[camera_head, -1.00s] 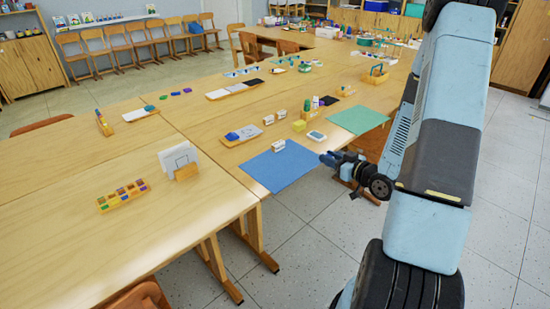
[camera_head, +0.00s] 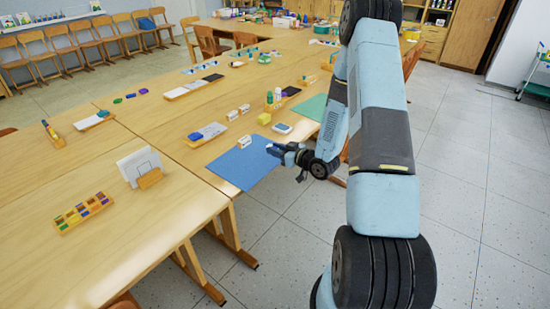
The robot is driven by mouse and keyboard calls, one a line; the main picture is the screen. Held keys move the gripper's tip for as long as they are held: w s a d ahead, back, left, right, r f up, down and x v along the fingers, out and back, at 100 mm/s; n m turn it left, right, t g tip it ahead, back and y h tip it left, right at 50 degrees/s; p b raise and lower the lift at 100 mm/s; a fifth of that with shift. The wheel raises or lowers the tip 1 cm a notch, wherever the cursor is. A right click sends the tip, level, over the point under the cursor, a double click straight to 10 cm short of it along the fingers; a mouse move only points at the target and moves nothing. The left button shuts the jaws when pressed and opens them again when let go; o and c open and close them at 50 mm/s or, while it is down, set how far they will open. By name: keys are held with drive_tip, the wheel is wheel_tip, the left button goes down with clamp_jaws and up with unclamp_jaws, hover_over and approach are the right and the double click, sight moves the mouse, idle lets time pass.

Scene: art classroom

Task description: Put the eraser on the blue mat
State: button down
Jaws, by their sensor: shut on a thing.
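The blue mat (camera_head: 243,166) lies on the table's near right edge. A small white block with a tan part (camera_head: 244,142) stands at the mat's far edge; I cannot tell whether it is an eraser. My gripper (camera_head: 274,150) is over the mat's right corner, low near the table edge. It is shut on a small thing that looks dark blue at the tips. I cannot make out its shape or tell whether it is the eraser. The gap between it and the mat is not clear.
Two similar small blocks (camera_head: 232,115), a yellow cube (camera_head: 264,118) and a white-topped box (camera_head: 282,128) stand behind the mat. A wooden tray (camera_head: 193,143) lies to its left, a card holder (camera_head: 150,179) farther left. A green mat (camera_head: 313,107) lies to the right.

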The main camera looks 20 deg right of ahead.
sight(274, 161)
drive_tip(key=shift+w+a+f, duration=0.3)
drive_tip(key=shift+w+f, duration=0.4)
drive_tip(key=shift+f, duration=1.7)
drive_tip(key=c, duration=0.9)
unclamp_jaws()
drive_tip(key=shift+f, duration=0.1)
drive_tip(key=shift+o, duration=0.2)
